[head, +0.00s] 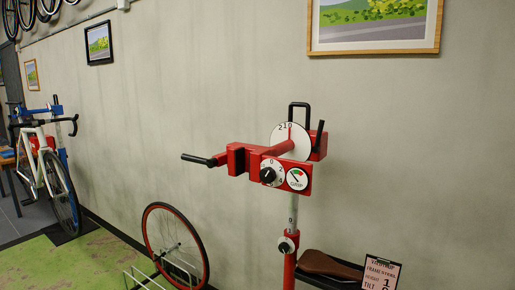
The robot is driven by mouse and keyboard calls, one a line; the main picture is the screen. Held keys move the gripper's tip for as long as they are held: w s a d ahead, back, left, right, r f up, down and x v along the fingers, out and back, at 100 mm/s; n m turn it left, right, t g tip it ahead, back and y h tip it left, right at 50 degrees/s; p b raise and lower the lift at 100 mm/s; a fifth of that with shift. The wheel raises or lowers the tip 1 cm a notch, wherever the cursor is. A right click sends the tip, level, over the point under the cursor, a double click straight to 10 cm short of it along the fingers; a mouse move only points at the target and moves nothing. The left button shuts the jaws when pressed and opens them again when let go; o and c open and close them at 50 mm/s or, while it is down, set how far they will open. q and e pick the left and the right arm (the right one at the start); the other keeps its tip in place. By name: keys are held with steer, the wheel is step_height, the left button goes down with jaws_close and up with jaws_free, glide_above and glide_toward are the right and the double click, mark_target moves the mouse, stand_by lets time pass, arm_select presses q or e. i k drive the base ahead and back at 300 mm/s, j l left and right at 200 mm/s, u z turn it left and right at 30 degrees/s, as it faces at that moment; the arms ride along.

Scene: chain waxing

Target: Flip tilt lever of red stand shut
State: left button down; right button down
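The red stand (291,262) rises in the lower middle, with a red clamp head (243,160) on top. A white disc (283,137) with numbers sits at the back of the head. A short black lever (319,137) stands nearly upright just right of the disc; it looks like the tilt lever, but I cannot be sure. A black loop handle (299,105) rises behind the disc. A black-gripped handle (198,160) points left from the jaw. A black knob (268,175) and a round gauge (297,179) face me. Neither gripper is in view.
A sign (380,275) and a brown saddle (330,266) are right of the post. A red-rimmed wheel (175,246) stands to its left. A white bicycle (45,165) hangs by a blue stand (61,140) far left. The green floor (65,265) is partly clear.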

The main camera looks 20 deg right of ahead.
mark_target(317, 148)
steer(key=i+z, duration=0.15)
steer(key=z, duration=0.3)
steer(key=i+z, duration=0.1)
steer(key=z, duration=0.35)
steer(key=i+j+z, duration=0.1)
steer(key=z, duration=0.3)
steer(key=i+j+z, duration=0.1)
steer(key=z, duration=0.35)
steer(key=i+j+z, duration=0.1)
steer(key=j, duration=0.25)
steer(key=i+j, duration=0.15)
steer(key=j, duration=0.15)
steer(key=i+j+z, duration=0.15)
steer(key=j, duration=0.2)
steer(key=i+j+z, duration=0.1)
steer(key=j, duration=0.25)
